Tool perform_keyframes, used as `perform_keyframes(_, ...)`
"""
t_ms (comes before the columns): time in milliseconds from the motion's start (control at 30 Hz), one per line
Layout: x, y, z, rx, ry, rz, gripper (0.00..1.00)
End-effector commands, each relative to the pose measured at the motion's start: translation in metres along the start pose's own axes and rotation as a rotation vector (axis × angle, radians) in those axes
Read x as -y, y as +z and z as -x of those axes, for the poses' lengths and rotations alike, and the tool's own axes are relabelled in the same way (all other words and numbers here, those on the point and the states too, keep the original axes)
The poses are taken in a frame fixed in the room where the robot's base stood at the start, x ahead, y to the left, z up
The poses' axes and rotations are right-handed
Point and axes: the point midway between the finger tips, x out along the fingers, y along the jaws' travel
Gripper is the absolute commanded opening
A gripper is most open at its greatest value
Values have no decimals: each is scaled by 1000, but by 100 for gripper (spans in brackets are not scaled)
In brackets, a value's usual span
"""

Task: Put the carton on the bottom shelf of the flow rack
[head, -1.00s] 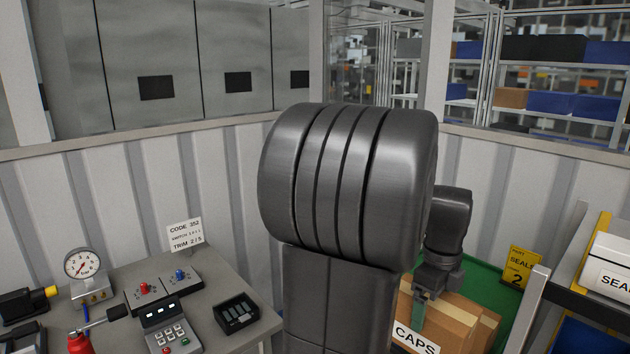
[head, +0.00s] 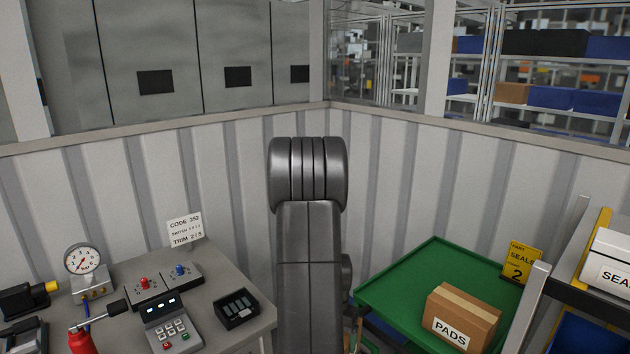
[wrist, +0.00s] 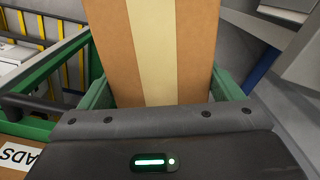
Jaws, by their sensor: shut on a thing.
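In the wrist view a brown carton (wrist: 180,40) with a pale tape strip is held between the green fingers of my gripper (wrist: 163,88). The fingers press on its left and right sides; its label is not visible. In the head view my arm hides the gripper. The flow rack (head: 568,294) stands at the right edge, with a dark shelf rail, grey posts and a white SEALS box (head: 612,258) on an upper level. Its bottom shelf is mostly out of view. Part of it appears to show at upper left in the wrist view.
A carton labelled PADS (head: 462,318) stands on the green table (head: 420,270), which is otherwise clear. A yellow sign (head: 522,262) reads SEALS 2. A grey bench (head: 215,272) at left holds a gauge, switches, a keypad and a black tray. A corrugated wall lies behind.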

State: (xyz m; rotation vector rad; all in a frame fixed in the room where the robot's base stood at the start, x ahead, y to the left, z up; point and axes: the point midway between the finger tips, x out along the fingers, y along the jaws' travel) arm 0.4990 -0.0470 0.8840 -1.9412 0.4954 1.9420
Motion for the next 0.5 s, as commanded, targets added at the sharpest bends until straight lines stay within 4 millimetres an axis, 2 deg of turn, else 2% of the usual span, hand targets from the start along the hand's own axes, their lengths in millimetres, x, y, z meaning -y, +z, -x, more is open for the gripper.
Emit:
perform_keyframes(100,24,-1,-25,3,2,198,47)
perform_keyframes(333,57,-3,-59,1,1,496,47)
perform_keyframes(500,56,-4,-84,-1,0,504,47)
